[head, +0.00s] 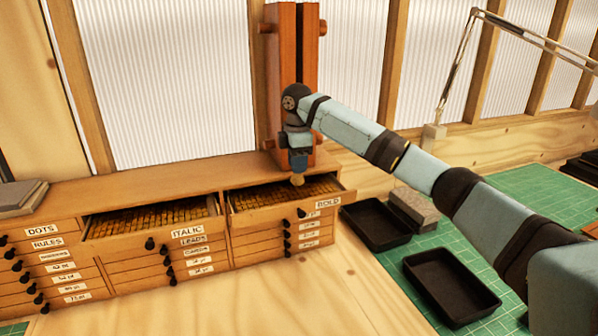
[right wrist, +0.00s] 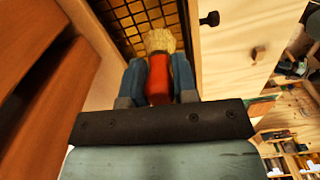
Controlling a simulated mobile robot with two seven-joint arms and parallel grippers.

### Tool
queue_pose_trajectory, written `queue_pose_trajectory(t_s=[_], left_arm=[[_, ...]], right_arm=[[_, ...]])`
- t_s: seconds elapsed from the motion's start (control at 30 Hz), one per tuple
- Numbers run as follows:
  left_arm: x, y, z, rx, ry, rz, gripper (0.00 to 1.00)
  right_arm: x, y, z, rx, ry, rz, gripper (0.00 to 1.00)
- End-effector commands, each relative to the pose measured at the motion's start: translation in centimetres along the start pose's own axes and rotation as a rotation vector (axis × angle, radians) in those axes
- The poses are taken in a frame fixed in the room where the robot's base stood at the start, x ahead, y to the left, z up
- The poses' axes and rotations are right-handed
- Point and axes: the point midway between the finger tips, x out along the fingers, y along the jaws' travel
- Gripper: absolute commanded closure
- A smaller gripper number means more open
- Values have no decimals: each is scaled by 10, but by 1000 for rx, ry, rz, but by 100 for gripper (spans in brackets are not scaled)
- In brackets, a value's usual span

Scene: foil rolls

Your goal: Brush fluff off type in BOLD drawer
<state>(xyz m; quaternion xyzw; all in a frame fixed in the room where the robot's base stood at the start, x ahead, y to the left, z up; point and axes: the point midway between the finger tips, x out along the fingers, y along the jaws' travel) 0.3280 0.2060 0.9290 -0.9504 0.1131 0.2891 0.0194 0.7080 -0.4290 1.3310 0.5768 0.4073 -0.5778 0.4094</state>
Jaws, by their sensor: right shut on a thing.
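The BOLD drawer (head: 272,214) is pulled open at the right of the cabinet, with rows of small yellowish type (head: 262,197) inside. My right gripper (head: 298,163) is over the back part of this drawer, pointing down. It is shut on a brush with a red handle (right wrist: 159,82) and pale bristles (right wrist: 160,41). In the head view the bristle tip (head: 297,180) shows just at or above the type; I cannot tell if it touches. The right wrist view also shows the type compartments (right wrist: 141,14) beyond the bristles. I can make out no fluff. My left gripper is out of view.
The ITALIC drawer (head: 130,240) is also open, to the left. A tall wooden stand (head: 284,60) rises behind my right gripper. Two black trays (head: 375,224) and a grey block (head: 413,207) are on the right, on a green mat (head: 535,190).

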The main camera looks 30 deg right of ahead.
Motion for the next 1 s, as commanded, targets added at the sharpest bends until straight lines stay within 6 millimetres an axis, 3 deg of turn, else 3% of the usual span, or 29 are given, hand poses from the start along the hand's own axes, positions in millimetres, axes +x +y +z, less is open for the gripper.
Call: queue_pose_trajectory(t_s=[0.4, 1.0], left_arm=[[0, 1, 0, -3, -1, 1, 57], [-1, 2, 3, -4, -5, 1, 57]], right_arm=[[-34, -1, -3, 5, 0, 0, 97], [-35, -1, -2, 7, 0, 0, 97]])
